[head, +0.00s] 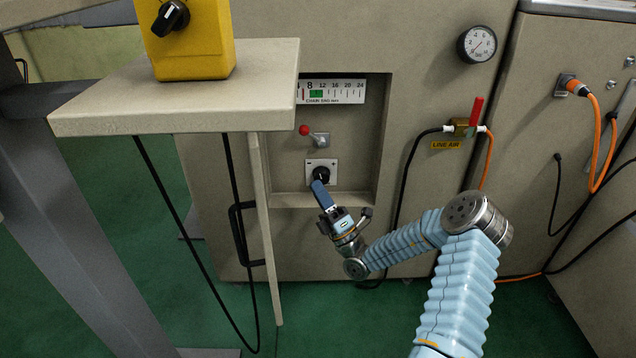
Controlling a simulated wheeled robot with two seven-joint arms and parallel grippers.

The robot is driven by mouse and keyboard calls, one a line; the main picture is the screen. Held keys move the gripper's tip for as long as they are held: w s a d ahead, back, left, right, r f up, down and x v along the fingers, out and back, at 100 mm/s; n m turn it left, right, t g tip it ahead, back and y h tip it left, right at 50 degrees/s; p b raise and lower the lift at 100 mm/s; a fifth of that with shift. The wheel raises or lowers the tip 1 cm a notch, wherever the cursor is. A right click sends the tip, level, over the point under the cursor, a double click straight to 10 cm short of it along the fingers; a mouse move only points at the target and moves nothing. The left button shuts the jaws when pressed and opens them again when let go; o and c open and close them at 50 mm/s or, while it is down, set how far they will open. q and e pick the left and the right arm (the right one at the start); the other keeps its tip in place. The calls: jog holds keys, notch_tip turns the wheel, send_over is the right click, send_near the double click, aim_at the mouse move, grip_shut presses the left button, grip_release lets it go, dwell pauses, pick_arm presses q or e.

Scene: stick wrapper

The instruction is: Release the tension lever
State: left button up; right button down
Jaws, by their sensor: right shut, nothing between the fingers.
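A small lever with a red ball knob (304,130) sits on a metal mount inside the recess of the beige machine. Its arm points up and to the left. Below it, a black round fitting (321,173) is set on a pale square plate. My right gripper (318,184) is shut, with its fingertips at or just in front of the black fitting, below the red-knobbed lever. I cannot tell whether the fingertips touch the fitting, and they hide its lower part. My left gripper is not in view.
A chain sag scale (337,92) with a green band is above the lever. A beige shelf (180,90) with a yellow box (190,40) juts out at left. A red-handled air valve (476,112), a gauge (477,44) and orange hoses (594,140) are at right.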

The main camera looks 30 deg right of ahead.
aim_at(313, 136)
jog(key=w+r, duration=0.4)
jog(key=r, duration=0.1)
jog(key=w+d+r, duration=0.1)
jog(key=w+r, duration=0.1)
jog(key=r, duration=0.1)
jog(key=shift+w+r+b, duration=0.2)
jog(key=shift+w+b, duration=0.15)
jog(key=shift+w, duration=0.05)
